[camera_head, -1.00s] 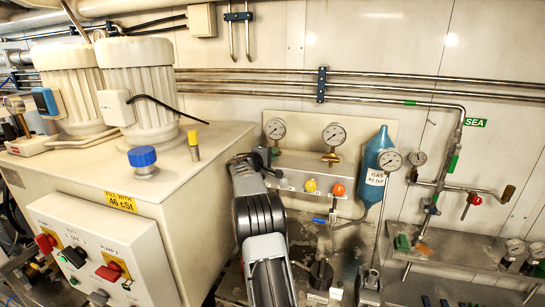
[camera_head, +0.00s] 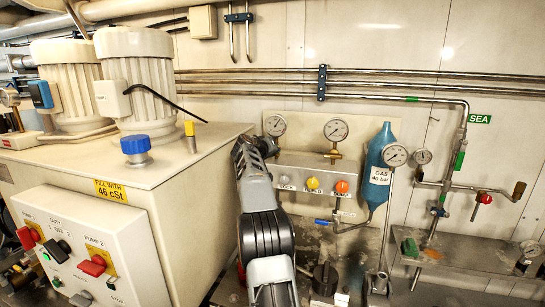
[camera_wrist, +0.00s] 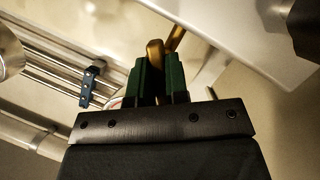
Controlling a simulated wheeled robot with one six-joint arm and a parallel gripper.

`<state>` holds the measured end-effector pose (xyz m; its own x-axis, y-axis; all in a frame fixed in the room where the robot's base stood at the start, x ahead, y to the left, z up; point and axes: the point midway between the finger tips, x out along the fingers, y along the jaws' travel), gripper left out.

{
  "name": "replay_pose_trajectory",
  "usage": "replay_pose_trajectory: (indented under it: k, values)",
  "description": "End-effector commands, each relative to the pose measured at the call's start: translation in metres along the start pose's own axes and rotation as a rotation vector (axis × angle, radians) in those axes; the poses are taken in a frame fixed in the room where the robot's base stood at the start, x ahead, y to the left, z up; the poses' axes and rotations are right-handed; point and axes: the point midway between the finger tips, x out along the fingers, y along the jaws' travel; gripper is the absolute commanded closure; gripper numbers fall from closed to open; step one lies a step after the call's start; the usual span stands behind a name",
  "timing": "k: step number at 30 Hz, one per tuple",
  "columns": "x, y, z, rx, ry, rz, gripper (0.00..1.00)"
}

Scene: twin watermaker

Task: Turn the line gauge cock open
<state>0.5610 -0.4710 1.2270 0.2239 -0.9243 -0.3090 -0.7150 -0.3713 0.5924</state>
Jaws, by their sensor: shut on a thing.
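In the wrist view, my gripper (camera_wrist: 156,75) has its two green fingers closed around a small brass-coloured piece (camera_wrist: 155,52), which looks like the handle of a gauge cock. In the head view, my arm's end reaches the panel just below the left round gauge (camera_head: 275,125). The fingertips and the cock under that gauge are hidden behind my arm there. The middle gauge (camera_head: 336,130) has a visible brass cock (camera_head: 333,154) below it. I cannot read the angle of the held handle.
A grey box with coloured knobs (camera_head: 313,184) is right of my arm. A blue gas bottle (camera_head: 379,173) and another gauge (camera_head: 396,155) stand further right. The cream tank (camera_head: 170,175) with motors is close on the left. Steel pipes (camera_head: 400,82) run above.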

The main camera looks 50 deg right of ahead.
Motion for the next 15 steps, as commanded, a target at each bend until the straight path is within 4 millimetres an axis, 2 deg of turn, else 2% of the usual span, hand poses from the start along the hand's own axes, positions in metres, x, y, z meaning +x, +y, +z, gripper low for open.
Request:
replay_pose_trajectory:
  k: [15]
  values:
    - [0.0004, 0.0033, 0.0006, 0.410, 0.004, -0.166, 1.00]
